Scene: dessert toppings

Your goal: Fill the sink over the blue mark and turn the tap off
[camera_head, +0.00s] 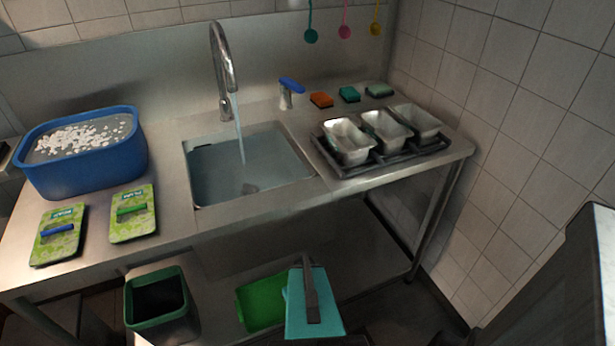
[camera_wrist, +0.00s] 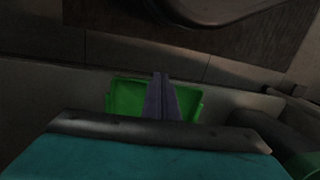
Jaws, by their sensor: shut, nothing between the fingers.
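The steel sink (camera_head: 190,172) is set into the counter, and a dark spot, perhaps its drain, shows on the bottom. The curved tap (camera_head: 222,55) stands behind it, and a water stream (camera_head: 240,146) runs from it into the basin. The tap's lever with a blue handle (camera_head: 291,84) stands to the right of the spout. I cannot make out a blue mark or the exact water level. My gripper (camera_head: 306,262) is low in front of the counter, well away from sink and lever. Its dark fingers are shut and empty in the wrist view (camera_wrist: 161,80).
A blue tub (camera_head: 90,172) with white pieces and two green packages (camera_head: 132,228) are left of the sink. A dark rack with metal tins (camera_head: 350,143) and several sponges (camera_head: 321,99) are on the right. A bin (camera_head: 134,318) and green tray (camera_head: 257,302) sit below.

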